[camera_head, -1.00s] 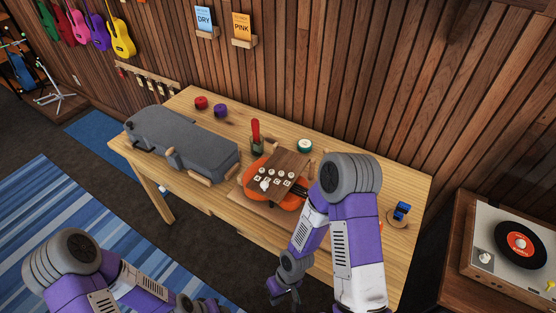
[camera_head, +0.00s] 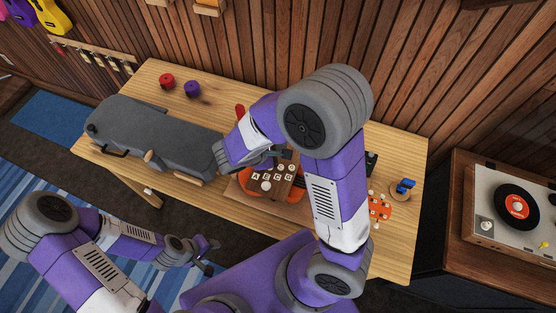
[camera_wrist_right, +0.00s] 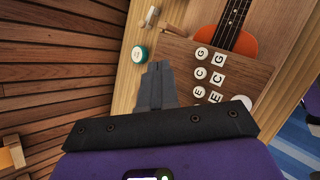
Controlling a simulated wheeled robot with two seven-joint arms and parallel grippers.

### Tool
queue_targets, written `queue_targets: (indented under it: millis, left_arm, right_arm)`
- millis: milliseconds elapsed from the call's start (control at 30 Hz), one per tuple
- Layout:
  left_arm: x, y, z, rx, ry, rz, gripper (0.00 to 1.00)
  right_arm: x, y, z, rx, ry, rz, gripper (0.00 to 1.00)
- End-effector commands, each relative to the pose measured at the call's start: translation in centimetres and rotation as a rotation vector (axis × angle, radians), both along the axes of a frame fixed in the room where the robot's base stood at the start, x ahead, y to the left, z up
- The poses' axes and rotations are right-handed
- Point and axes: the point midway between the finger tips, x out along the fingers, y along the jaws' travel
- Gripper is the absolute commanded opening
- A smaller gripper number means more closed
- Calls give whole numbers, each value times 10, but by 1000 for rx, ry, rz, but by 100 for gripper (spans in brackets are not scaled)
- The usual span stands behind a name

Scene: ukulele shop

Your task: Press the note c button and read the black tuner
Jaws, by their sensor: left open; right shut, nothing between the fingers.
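A brown board (camera_head: 292,161) with several white lettered buttons lies across the orange ukulele (camera_wrist_right: 231,38) on the table. My right gripper (camera_wrist_right: 156,72) is shut and empty, over the board's edge beside the buttons; contact cannot be told. In the head view it (camera_head: 278,153) hides part of the board. My left gripper (camera_head: 210,254) is open and empty, low in front of the table. A small black object (camera_head: 371,160), possibly the tuner, is partly behind my right arm; no reading is legible.
A grey case (camera_head: 160,140) fills the table's left side. Red (camera_head: 167,80) and purple (camera_head: 192,88) round items stand behind it. An orange piece with white dots (camera_head: 379,208) and a blue item (camera_head: 404,186) lie at right. A green-and-white round item (camera_wrist_right: 139,54) sits near the gripper.

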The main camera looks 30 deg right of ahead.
Motion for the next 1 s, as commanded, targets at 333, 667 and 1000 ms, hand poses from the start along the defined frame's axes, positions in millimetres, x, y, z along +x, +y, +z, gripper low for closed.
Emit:
queue_targets:
  millis: [333, 667, 1000]
  left_arm:
    - [0, 0, -3, 0, 0, 0, 43]
    - [0, 0, -27, 0, 0, 0, 43]
    - [0, 0, -65, 0, 0, 0, 43]
  right_arm:
    - [0, 0, -4, 3, 2, -2, 0]
    - [-1, 0, -37, 2, 4, -2, 0]
    - [-1, 0, -83, 4, 2, -3, 0]
